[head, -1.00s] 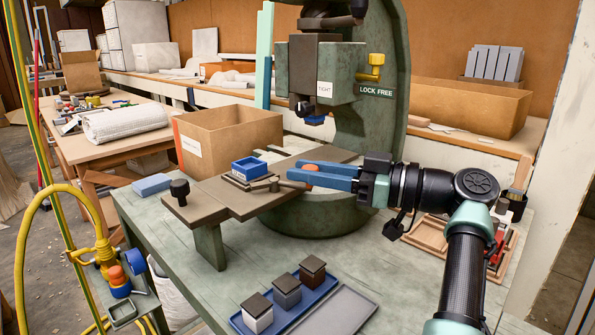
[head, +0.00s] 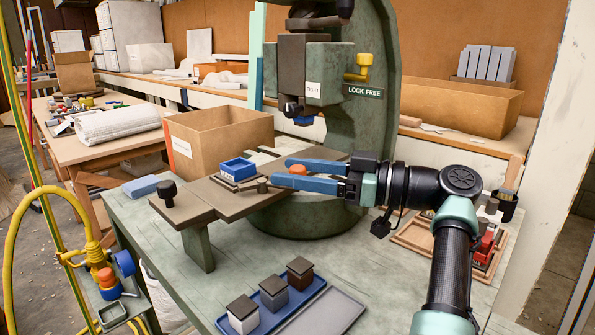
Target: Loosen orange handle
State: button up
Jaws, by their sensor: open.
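The orange handle (head: 298,169) shows as a rounded orange knob on the brown press bed (head: 213,193), beside the blue square block fixture. My gripper (head: 281,171) has two blue fingers, spread apart and pointing left. In the picture the orange knob lies between the fingers, with a gap showing around it. I cannot tell whether either finger touches it. The lower part of the handle is hidden behind the near finger. A short brown lever end (head: 262,184) shows just left of the near fingertip.
A blue square block (head: 238,169) sits on the bed left of my gripper. The green press column (head: 362,120) rises behind. A cardboard box (head: 215,140) stands behind the bed. A blue tray (head: 290,310) with small lidded blocks lies in front, with bare tabletop between.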

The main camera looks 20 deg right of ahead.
jog(key=p+v, duration=0.2)
jog(key=v, duration=1.1)
